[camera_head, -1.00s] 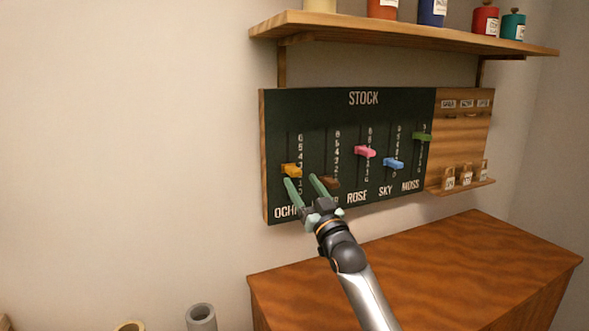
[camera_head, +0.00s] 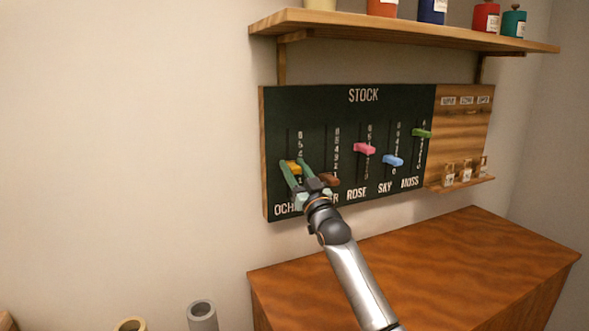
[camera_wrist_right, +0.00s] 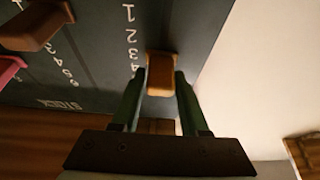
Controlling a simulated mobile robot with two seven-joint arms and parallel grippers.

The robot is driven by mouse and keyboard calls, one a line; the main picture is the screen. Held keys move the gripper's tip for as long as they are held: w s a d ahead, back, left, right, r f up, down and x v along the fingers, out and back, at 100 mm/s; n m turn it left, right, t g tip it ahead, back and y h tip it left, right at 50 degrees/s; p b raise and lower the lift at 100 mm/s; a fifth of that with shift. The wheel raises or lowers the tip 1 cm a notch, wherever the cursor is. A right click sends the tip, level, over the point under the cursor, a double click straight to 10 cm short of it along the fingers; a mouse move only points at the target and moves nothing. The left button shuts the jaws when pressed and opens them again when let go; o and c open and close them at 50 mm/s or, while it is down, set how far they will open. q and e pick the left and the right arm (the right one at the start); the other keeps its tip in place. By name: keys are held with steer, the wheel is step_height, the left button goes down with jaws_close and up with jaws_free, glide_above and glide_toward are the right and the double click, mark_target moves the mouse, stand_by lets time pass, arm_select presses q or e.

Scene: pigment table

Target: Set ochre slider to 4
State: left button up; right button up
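The ochre slider (camera_head: 293,168) is an orange-yellow knob at the far left of the dark STOCK board (camera_head: 383,110). My right gripper (camera_head: 295,163) is at it, one green finger on each side. In the wrist view the knob (camera_wrist_right: 160,75) sits between the two fingertips (camera_wrist_right: 160,82), with narrow gaps showing, so the gripper looks open around it. Beside it the numerals 1 to 4 show; the knob's base appears near 3, but its exact mark is hard to read. My left gripper is not in view.
The brown slider (camera_head: 329,180) is close to the right finger. Pink (camera_head: 364,149), blue (camera_head: 393,161) and green (camera_head: 421,133) sliders lie farther right. A shelf (camera_head: 400,32) with jars overhangs the board. A wooden cabinet (camera_head: 420,260) stands below.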

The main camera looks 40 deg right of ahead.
jaws_close()
stand_by(1.0)
